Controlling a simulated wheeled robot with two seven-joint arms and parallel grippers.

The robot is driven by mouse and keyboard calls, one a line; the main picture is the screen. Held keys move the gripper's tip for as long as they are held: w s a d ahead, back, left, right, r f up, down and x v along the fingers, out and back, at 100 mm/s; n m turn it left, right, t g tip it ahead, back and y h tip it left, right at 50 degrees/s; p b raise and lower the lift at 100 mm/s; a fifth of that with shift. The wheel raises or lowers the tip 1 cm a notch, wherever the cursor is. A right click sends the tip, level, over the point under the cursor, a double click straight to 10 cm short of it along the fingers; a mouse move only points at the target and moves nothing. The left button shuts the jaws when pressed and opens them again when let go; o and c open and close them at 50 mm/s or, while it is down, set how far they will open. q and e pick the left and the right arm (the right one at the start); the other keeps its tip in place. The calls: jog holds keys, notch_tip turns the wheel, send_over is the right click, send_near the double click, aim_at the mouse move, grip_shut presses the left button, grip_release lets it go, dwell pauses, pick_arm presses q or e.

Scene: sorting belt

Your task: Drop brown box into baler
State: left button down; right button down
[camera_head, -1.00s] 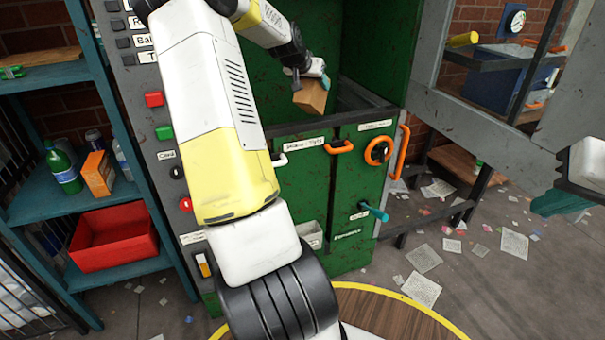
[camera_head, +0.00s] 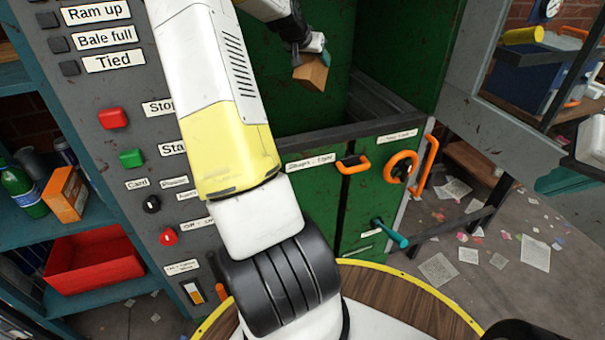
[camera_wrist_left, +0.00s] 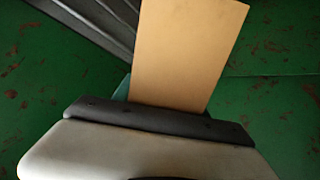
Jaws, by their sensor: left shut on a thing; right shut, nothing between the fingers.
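The brown box (camera_head: 311,73) hangs from my left gripper (camera_head: 312,50), which is shut on it inside the open upper chamber of the green baler (camera_head: 355,205). In the left wrist view the brown box (camera_wrist_left: 190,50) sticks out beyond the gripper, with green scuffed walls around it. The part between the fingers is hidden. My right gripper (camera_head: 562,182) shows only partly at the right edge, shut and empty, near the grey open door frame (camera_head: 470,120).
A grey control panel (camera_head: 110,160) stands left of the baler. A teal shelf (camera_head: 100,280) holds a red bin (camera_head: 85,265), an orange carton (camera_head: 65,195) and a green bottle (camera_head: 22,190). Orange handles (camera_head: 353,164) and a teal lever (camera_head: 390,232) project from the baler front. Paper scraps litter the floor.

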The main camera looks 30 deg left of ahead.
pick_arm(q)
jog(key=shift+f, duration=2.5)
jog(key=c, duration=0.6)
grip_release()
jog(key=shift+o, duration=0.2)
jog(key=shift+s, duration=0.1)
jog(key=v, duration=0.7)
jog(key=shift+s+r, duration=0.25)
